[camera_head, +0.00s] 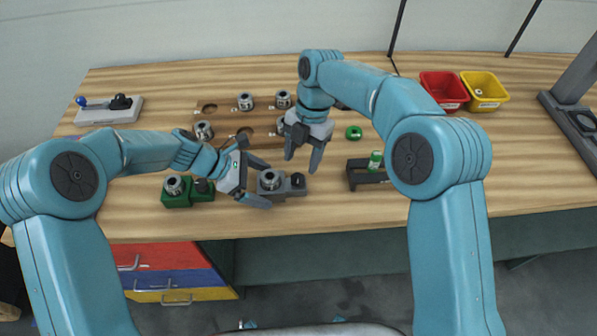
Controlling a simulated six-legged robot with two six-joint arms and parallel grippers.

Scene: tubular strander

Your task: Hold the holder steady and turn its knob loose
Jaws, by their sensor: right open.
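The grey holder (283,190) stands near the table's front edge, left of the middle. A metal ring-shaped part (269,178) sits in its left end, and a dark knob (298,179) is on its right end. My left gripper (268,186) comes from the left, with one finger along the far side and one along the near side of the holder's left end; it looks shut on it. My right gripper (301,158) points down, open and empty, above and behind the holder, with its fingertips apart from the knob.
A green holder (188,192) stands close to the left, partly behind my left gripper. A wooden board (228,115) with metal parts lies behind. A black stand (365,176) with a green piece is to the right. Red (445,92) and yellow (484,90) bins stand at the back right.

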